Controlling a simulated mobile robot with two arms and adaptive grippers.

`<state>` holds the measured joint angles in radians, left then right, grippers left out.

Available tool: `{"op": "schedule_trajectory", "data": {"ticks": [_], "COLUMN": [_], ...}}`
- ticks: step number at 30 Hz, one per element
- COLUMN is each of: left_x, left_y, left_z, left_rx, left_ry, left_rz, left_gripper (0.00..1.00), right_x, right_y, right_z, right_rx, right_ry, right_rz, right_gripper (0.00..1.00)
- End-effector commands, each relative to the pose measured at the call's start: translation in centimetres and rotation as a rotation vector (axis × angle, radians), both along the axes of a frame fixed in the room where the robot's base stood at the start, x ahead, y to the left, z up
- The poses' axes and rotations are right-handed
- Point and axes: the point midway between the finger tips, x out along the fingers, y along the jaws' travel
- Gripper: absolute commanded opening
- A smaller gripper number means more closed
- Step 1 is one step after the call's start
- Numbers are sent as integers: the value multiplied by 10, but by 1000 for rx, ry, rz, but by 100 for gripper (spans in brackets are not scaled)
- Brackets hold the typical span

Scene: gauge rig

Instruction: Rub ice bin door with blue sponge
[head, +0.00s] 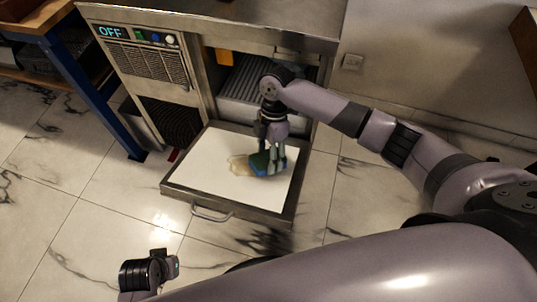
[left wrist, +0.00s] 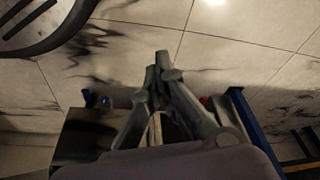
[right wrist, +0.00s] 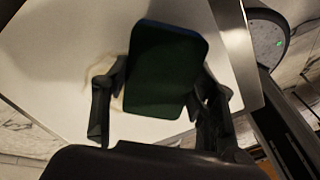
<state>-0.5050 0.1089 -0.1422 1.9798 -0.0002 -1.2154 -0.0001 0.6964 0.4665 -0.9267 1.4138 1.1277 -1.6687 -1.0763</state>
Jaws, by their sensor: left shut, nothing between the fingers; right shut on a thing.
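The ice bin door (head: 205,180) hangs open and flat below the ice machine, its white inner face up and its handle (head: 211,215) at the front edge. A yellow-brown stain (head: 239,166) marks the white face. My right gripper (head: 268,157) points down over the door, shut on the blue sponge (head: 265,163), right beside the stain. In the right wrist view the sponge (right wrist: 166,70) shows a dark green face between the fingers, over the white panel. Whether it touches the panel I cannot tell. My left gripper (left wrist: 160,75) is shut and empty, away from the door.
The ice machine (head: 150,60) has an "OFF" display and buttons, with its bin opening (head: 250,80) behind the door. A blue-legged table (head: 85,85) stands at the left. The marble floor (head: 90,230) in front is clear.

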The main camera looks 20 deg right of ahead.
Motion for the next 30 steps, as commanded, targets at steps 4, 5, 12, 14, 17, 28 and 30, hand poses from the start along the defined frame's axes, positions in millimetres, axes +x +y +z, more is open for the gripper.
{"op": "schedule_trajectory", "data": {"ticks": [4, 5, 12, 14, 17, 28, 30], "left_x": [0, 0, 2, 2, 0, 1, 1], "left_y": [0, 0, -1, -1, 0, 0, 0], "left_z": [2, 2, 9, 9, 9, 16, 16], "left_rx": [1, 1, -2, -2, -1, -1, -1], "left_ry": [3, 3, -10, -9, -5, -9, -9], "left_rz": [0, 0, 1, 1, 1, 3, 3], "left_gripper": [0, 0, 0, 0, 0, 0, 0], "right_x": [-1, -1, -3, -3, -4, -6, -6], "right_y": [1, 1, 2, 2, 3, 4, 4], "right_z": [-4, -4, -9, -10, -12, -19, -20], "right_rx": [0, 0, 1, 1, 1, 0, 0], "right_ry": [1, 1, 1, 1, 1, 1, 1], "right_rz": [0, 0, 1, 1, 1, 0, 0], "right_gripper": [31, 31, 31, 31, 31, 31, 31]}}
